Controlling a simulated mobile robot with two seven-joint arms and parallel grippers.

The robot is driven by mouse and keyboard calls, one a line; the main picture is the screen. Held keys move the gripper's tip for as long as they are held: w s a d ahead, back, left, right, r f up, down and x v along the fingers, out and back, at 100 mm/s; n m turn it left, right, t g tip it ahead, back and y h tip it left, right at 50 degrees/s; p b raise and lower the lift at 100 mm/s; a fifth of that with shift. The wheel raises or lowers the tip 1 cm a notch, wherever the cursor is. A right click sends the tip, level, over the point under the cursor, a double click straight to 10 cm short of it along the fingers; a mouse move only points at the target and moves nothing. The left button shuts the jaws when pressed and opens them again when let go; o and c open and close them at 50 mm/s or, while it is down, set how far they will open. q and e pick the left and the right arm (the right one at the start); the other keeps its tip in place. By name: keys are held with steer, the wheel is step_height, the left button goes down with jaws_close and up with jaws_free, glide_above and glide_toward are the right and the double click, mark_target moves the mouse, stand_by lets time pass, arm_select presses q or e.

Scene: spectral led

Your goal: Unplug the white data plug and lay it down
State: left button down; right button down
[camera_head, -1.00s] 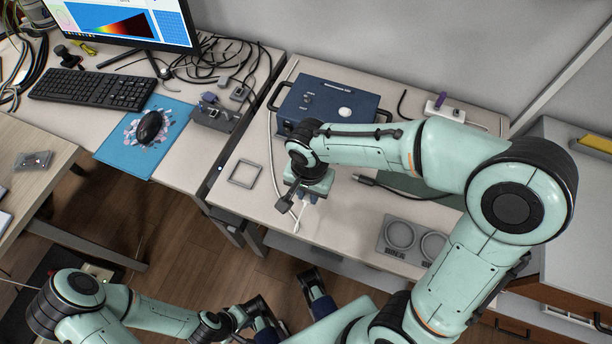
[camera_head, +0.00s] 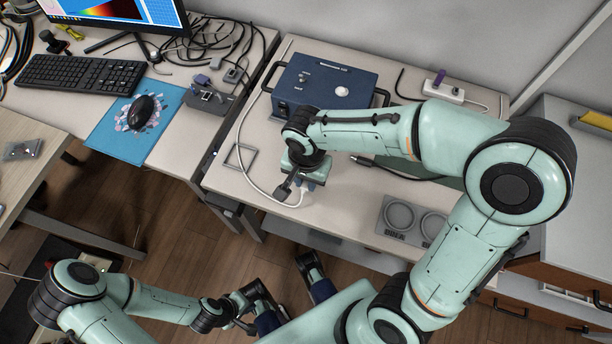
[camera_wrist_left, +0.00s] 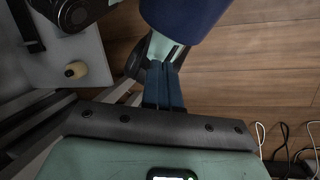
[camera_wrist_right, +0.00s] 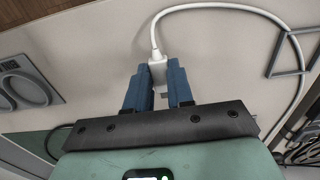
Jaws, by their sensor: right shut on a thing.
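The white data plug (camera_wrist_right: 158,68) is between the blue fingers of my right gripper (camera_wrist_right: 160,88), which is shut on it. In the head view my right gripper (camera_head: 304,184) is over the front part of the bench, apart from the blue instrument box (camera_head: 322,78). The plug's white cable (camera_head: 247,178) curves left and back toward the box's left side. Whether the plug touches the bench top is hard to tell. My left gripper (camera_head: 262,312) is away from the bench, low over the floor; its fingers look together and empty in the left wrist view (camera_wrist_left: 163,90).
A thin square frame (camera_head: 240,157) lies on the bench left of my right gripper, partly crossed by the cable. A grey holder with two round recesses (camera_head: 411,218) is at the front right. A dark cable with a plug (camera_head: 366,161) and a power strip (camera_head: 443,93) lie behind.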

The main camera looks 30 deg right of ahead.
steer(key=shift+f+b, duration=1.1)
steer(key=shift+f, duration=0.4)
steer(key=c, duration=0.9)
jaws_free()
steer(key=shift+r, duration=0.1)
step_height(320, 180, up, 3)
steer(key=p, duration=0.2)
steer(key=shift+p, duration=0.4)
